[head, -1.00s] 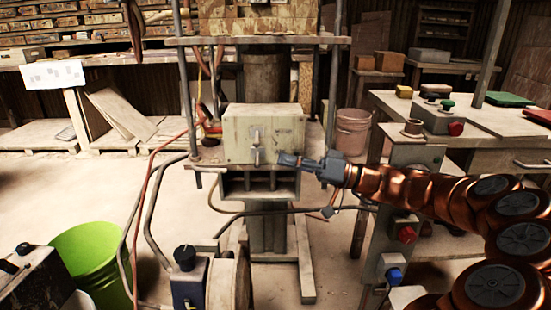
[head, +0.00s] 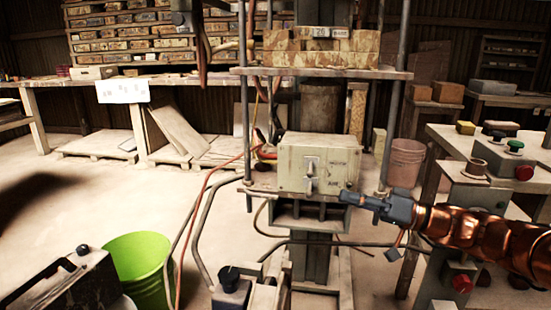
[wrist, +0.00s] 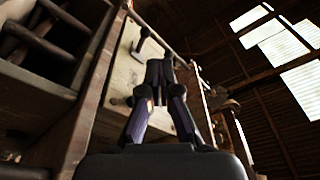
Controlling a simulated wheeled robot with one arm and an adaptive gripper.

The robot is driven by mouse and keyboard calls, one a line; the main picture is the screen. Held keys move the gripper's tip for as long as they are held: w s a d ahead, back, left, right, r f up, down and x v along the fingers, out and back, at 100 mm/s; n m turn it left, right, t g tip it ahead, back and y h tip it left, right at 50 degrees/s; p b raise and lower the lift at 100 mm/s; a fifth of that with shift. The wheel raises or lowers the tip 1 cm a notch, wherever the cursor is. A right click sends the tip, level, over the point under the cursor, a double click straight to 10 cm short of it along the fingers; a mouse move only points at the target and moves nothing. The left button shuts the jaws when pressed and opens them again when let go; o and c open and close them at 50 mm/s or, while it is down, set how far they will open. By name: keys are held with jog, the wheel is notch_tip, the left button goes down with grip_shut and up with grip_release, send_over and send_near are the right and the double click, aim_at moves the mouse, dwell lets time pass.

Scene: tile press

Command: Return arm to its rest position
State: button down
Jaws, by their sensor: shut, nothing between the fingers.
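My gripper (head: 352,197) is shut and empty, at the end of my copper-coloured arm, which reaches in from the right edge in the head view. Its tip is just right of and below the grey control box (head: 318,163) on the press. The box carries two small levers on its front. In the wrist view my gripper (wrist: 160,75) points upward with its fingertips together, and the box face (wrist: 122,65) stands behind and to the left of it. Whether the fingertips touch the box cannot be told.
A side table with a red button (head: 524,172) and a green button stands at right. A pink bucket (head: 405,162) is behind my gripper. A green bucket (head: 141,265) stands at lower left. Hoses and bent pipes run left of the press.

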jog(key=s+a+r+g+h+p, duration=0.4)
jog(key=s+a+r+g+p, duration=0.1)
jog(key=s+a+p, duration=0.35)
jog(key=s+a+r+g+h+p, duration=0.4)
jog(key=s+a+r+p, duration=0.1)
jog(key=s+a+p, duration=0.4)
jog(key=s+d+r+m+h+p, duration=0.2)
jog(key=s+d+r+h+p, duration=0.2)
jog(key=s+d+p, duration=0.3)
jog(key=s+d+r+m+h+p, duration=0.3)
jog(key=s+d+h+p, duration=0.3)
jog(key=s+p, duration=0.3)
jog(key=shift+s+d+r+m+p, duration=0.15)
jog(key=shift+d+r+m+p, duration=0.25)
jog(key=shift+p, duration=0.95)
jog(key=shift+d+r, duration=0.1)
